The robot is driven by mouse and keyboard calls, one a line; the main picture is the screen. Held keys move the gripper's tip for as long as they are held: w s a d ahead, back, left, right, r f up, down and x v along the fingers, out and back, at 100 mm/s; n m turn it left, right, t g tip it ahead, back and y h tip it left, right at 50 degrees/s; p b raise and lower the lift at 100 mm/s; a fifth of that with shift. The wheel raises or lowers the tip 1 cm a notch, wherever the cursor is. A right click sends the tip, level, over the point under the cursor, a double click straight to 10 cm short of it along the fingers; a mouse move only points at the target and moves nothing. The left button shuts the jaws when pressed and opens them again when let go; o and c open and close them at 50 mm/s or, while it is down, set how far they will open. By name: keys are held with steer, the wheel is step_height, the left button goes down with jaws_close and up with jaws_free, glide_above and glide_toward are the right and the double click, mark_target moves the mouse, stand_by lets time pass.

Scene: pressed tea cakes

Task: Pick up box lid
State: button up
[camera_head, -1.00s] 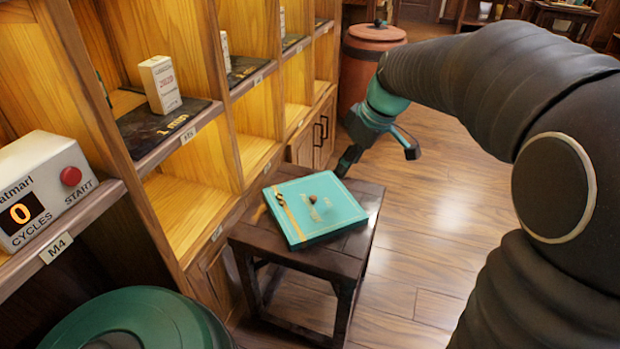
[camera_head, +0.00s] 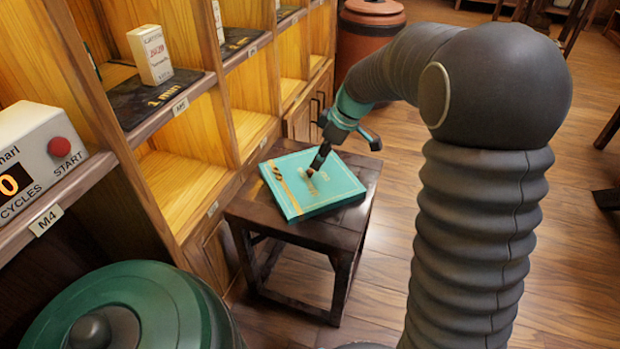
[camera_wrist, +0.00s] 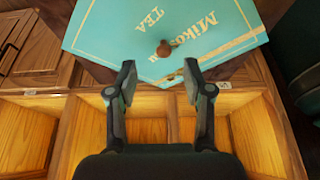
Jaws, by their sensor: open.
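The box lid (camera_head: 335,188) is a flat turquoise square with gold lettering and a gold band. It lies on the small dark wooden table. A small round brown knob stands on the lid; it shows clearly in the wrist view (camera_wrist: 164,48). My gripper (camera_head: 317,167) is over the lid, its tip close to the knob and partly hiding it. In the wrist view my gripper (camera_wrist: 158,75) is open, with its two fingers apart and nothing between them. The knob lies just beyond the fingertips, between their lines. I cannot tell whether a box is under the lid.
The table (camera_head: 295,231) stands close beside a wooden shelf (camera_head: 190,185). The shelf holds a white box (camera_head: 150,56) and a white counter device (camera_head: 45,150). A green round lid (camera_head: 150,310) is at lower left. A brown barrel (camera_head: 366,40) stands behind. Open floor lies right.

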mark_target(311, 170)
steer(key=shift+a+x, duration=0.15)
steer(key=shift+x, duration=1.15)
steer(key=shift+a+x, duration=0.15)
steer(key=shift+x, duration=1.15)
steer(key=shift+s+r, duration=0.1)
steer(key=shift+s, duration=0.05)
jaws_close()
